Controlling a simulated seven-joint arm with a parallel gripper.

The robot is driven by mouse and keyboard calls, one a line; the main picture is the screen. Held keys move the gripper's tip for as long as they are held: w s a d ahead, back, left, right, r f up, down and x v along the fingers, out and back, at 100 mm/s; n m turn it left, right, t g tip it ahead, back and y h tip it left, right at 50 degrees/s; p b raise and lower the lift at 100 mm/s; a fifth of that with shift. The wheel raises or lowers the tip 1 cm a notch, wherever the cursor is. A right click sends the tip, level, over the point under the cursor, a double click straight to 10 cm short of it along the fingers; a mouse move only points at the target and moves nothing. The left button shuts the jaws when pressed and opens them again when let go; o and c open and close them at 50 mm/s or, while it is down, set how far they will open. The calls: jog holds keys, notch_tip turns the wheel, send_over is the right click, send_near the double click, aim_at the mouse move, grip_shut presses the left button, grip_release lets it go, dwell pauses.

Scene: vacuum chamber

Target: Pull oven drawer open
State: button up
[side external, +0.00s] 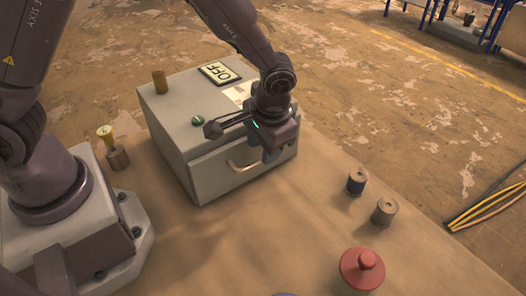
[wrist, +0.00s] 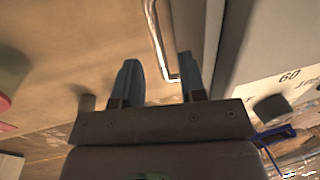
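The grey oven (side external: 185,140) stands on the table. Its drawer front, with a curved metal handle (side external: 243,161), looks flush with the box in the side external view. My gripper is over the right part of the oven front there, and its fingertips are hard to make out. In the wrist view my gripper (wrist: 157,60) is open, its two fingers apart. The handle (wrist: 158,42) appears between them, its near end close to the right finger. I cannot tell whether they touch.
Two dark cylinders (side external: 356,181) (side external: 384,211) and a red knobbed disc (side external: 362,268) stand to the right. The table before the drawer is clear.

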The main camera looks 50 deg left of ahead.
jog(key=shift+a+f, duration=0.2)
jog(key=shift+f, duration=1)
grip_shut()
jog(key=d, duration=1.8)
grip_release()
jog(key=shift+r, duration=0.1)
notch_tip(320, 180, up, 13)
jog(key=d, duration=0.2)
jog(key=shift+d+f, duration=0.2)
